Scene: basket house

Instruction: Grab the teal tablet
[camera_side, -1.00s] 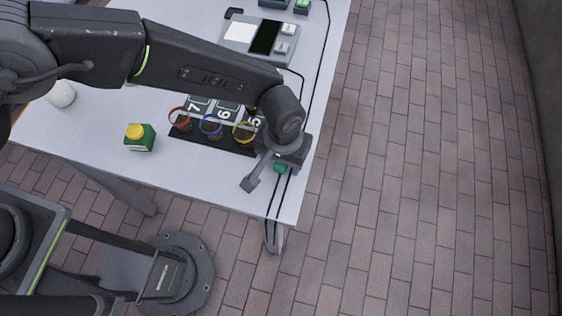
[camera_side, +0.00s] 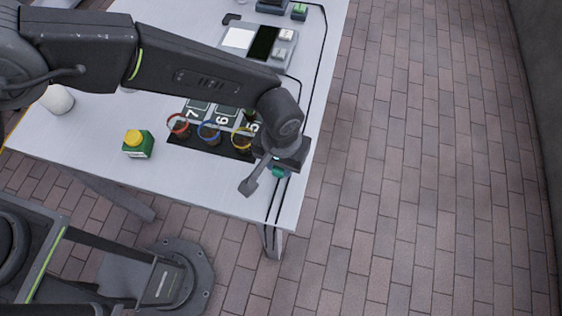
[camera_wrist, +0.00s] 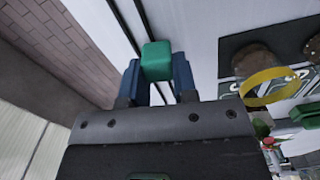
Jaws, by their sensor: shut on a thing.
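The teal tablet is a small rounded green-teal block (camera_wrist: 156,60). In the wrist view it sits between the two blue fingertips of my gripper (camera_wrist: 157,78), which are shut on it. In the side view the teal tablet (camera_side: 278,172) shows just below my gripper (camera_side: 280,168), near the right edge of the white table. My wrist hides most of the fingers there, and I cannot tell from this view how high the tablet is above the table.
A black rack (camera_side: 188,143) with red, blue and yellow rings stands left of my gripper. A grey device (camera_side: 285,52) is at the back. Black cables run along the table's right edge.

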